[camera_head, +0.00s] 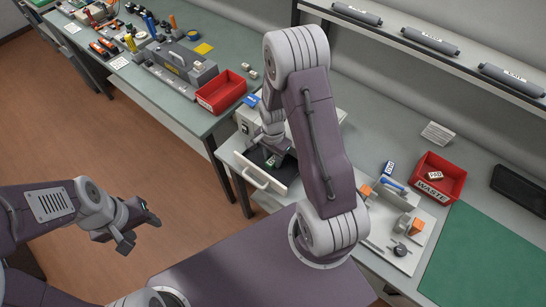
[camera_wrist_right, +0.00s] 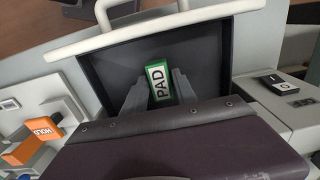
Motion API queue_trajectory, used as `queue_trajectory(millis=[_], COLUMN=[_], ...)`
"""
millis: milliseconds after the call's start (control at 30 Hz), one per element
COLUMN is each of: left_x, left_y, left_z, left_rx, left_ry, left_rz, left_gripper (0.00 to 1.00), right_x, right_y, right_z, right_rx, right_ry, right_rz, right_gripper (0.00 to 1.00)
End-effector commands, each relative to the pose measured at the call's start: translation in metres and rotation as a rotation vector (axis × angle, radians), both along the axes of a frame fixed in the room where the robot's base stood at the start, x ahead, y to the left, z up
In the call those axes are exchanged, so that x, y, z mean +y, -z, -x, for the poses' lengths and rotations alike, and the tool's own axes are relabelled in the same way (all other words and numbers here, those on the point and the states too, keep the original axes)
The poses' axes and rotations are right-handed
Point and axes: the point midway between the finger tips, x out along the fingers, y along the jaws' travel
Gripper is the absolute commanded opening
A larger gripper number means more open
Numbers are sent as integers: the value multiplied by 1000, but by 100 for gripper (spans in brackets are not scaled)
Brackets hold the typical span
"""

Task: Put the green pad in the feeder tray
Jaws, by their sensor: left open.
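The green pad (camera_wrist_right: 158,85), with a white label reading PAD, is between the fingertips of my right gripper (camera_wrist_right: 160,84) in the right wrist view. The gripper looks shut on it. The pad's green edge also shows in the head view (camera_head: 272,161). The feeder tray (camera_wrist_right: 222,42) is a dark, pulled-out drawer with a pale handle. The pad is over the inside of this tray; whether it touches the floor is unclear. In the head view the tray (camera_head: 284,177) is partly hidden by my right arm. My left gripper (camera_head: 140,232) is open and empty over the floor.
A red WASTE bin (camera_head: 437,178) holds a labelled piece. A grey fixture with orange blocks (camera_head: 400,215) stands right of my right arm, beside a green mat (camera_head: 485,258). Another red bin (camera_head: 221,92) stands on the left bench. Rollers (camera_head: 430,40) lie on the shelf.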

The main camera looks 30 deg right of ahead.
Motion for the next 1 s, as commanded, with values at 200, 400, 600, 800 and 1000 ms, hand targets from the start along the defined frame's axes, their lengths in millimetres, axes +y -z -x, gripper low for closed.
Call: queue_trajectory(millis=[200,400,600,800,1000], left_x=[0,0,0,0,0], left_y=[0,-5,-3,-5,-6], left_z=[0,0,0,0,0], left_rx=[0,0,0,0,0], left_ry=[0,0,0,0,0], left_rz=[0,0,0,0,0], left_gripper=[52,52,52,52,52], right_x=[0,0,0,0,0], right_y=[-1,-7,-42,-90,-119], right_z=[0,0,-2,-1,-1], right_rx=[0,-1,-8,-6,-4], right_ry=[0,0,0,0,0], right_rz=[0,1,1,1,1], right_gripper=[48,48,48,48,48])
